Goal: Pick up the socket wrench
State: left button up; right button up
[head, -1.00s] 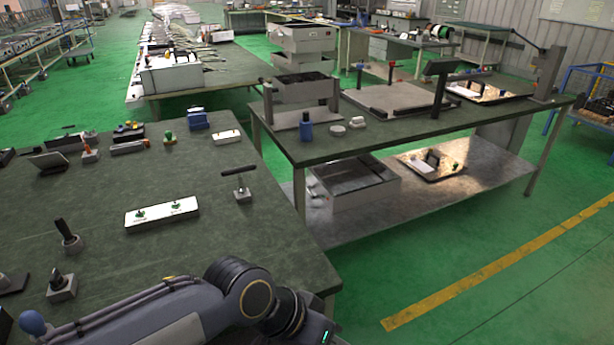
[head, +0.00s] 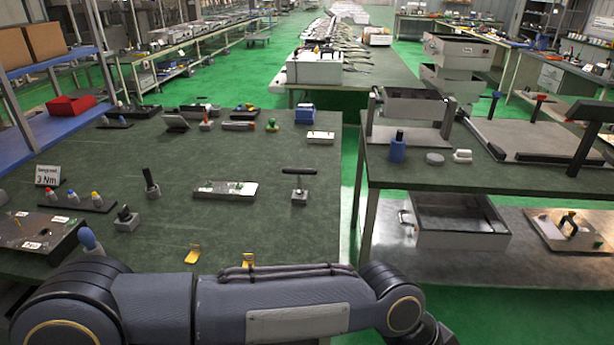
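A tool with a black T-shaped handle (head: 299,172) stands upright in a small grey block on the near green table, close to its right edge. It looks like the socket wrench, but its lower end is hidden in the block. One of my arms crosses the bottom of the head view in front of the table, below and nearer than the tool. Its gripper is outside the picture. My other gripper is not in view either.
The green table (head: 250,150) also holds a white plate (head: 225,190), black-handled tools in blocks (head: 151,183), a "3 Nm" sign (head: 47,176) and yellow brackets (head: 193,254). A floor gap separates it from the right-hand workbench (head: 500,177). Open table surface surrounds the T-handled tool.

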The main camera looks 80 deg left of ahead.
aim_at(298, 192)
jog(key=i+u, duration=0.2)
jog(key=u, duration=0.2)
jog(key=i+u, duration=0.25)
jog(key=u, duration=0.15)
jog(key=i+l+u, duration=0.15)
jog(key=u, duration=0.25)
jog(key=i+u, duration=0.15)
jog(key=u, duration=0.3)
jog(key=i+u, duration=0.1)
jog(key=u, duration=0.35)
jog(key=i+l+u, duration=0.1)
jog(key=u, duration=0.4)
jog(key=i+l+u, duration=0.15)
jog(key=u, duration=0.3)
jog(key=l+u, duration=0.15)
jog(key=u, duration=0.3)
jog(key=i+l+u, duration=0.1)
jog(key=l+u, duration=0.15)
jog(key=u, duration=0.2)
jog(key=i+l+u, duration=0.15)
jog(key=u, duration=0.25)
jog(key=l+u, duration=0.4)
jog(key=i+l+u, duration=0.1)
jog(key=l+u, duration=0.15)
jog(key=u, duration=0.15)
